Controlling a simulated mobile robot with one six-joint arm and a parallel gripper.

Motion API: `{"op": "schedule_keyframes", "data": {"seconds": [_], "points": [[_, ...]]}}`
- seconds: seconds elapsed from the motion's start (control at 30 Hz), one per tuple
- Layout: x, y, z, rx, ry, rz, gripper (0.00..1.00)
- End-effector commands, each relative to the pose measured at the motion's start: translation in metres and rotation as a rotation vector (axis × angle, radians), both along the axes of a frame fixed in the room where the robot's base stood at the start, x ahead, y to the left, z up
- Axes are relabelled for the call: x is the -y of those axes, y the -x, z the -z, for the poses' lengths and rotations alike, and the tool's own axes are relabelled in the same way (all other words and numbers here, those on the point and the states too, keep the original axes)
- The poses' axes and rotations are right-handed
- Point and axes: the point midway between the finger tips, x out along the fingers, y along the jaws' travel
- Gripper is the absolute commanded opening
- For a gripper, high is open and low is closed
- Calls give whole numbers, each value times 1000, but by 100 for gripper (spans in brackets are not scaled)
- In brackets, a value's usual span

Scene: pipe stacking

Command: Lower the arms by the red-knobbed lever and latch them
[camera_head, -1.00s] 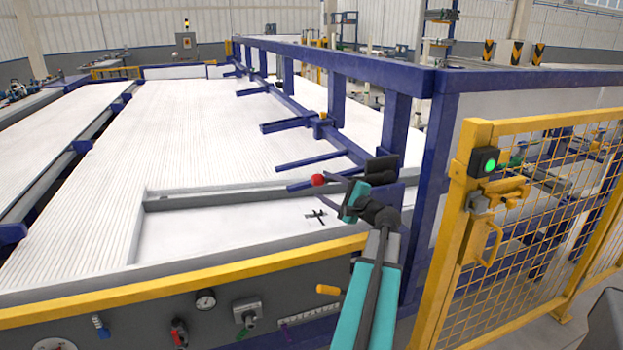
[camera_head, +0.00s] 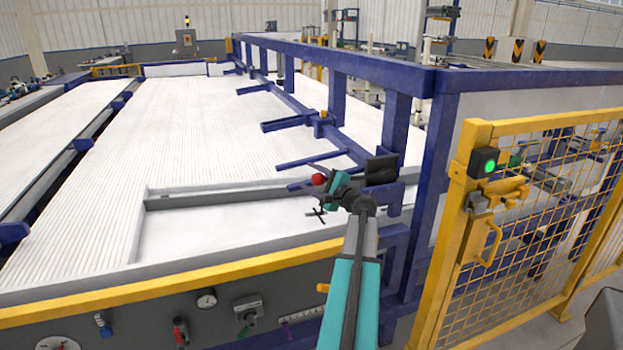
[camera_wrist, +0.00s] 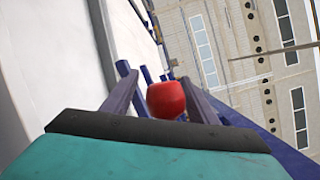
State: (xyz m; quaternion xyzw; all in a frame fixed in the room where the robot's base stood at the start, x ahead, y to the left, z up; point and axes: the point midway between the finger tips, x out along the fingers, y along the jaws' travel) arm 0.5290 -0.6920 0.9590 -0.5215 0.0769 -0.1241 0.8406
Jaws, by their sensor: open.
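The red knob (camera_head: 318,180) of the lever stands at the near end of the blue frame, over the white bed. In the wrist view the red knob (camera_wrist: 166,100) shows large, between the two fingers of my gripper (camera_wrist: 172,97). My gripper (camera_head: 322,190) is open, with its fingers at the knob; I cannot tell whether they touch it. The lever's rod is mostly hidden behind my gripper. Several blue arms (camera_head: 308,159) stick out to the left from a long blue rail, over the bed. The latch cannot be made out.
The blue frame's post (camera_head: 427,190) stands close to the right of my arm. A yellow mesh gate (camera_head: 540,220) with a green light is further right. A yellow-edged panel (camera_head: 150,285) with gauges and valves runs along the front. The space above the white bed (camera_head: 180,130) is open.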

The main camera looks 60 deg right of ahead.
Motion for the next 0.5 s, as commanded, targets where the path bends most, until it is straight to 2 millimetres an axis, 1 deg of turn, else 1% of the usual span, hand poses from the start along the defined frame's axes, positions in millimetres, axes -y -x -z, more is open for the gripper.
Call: {"op": "schedule_keyframes", "data": {"seconds": [0.07, 0.3, 0.37, 0.5], "points": [[0, 0, 0, 0, 0, 0, 52], [0, 0, 1, -2, -1, -1, 11], [-1, 0, 1, -1, 0, -2, 1], [-1, 0, 1, -1, -2, -3, 0]]}}
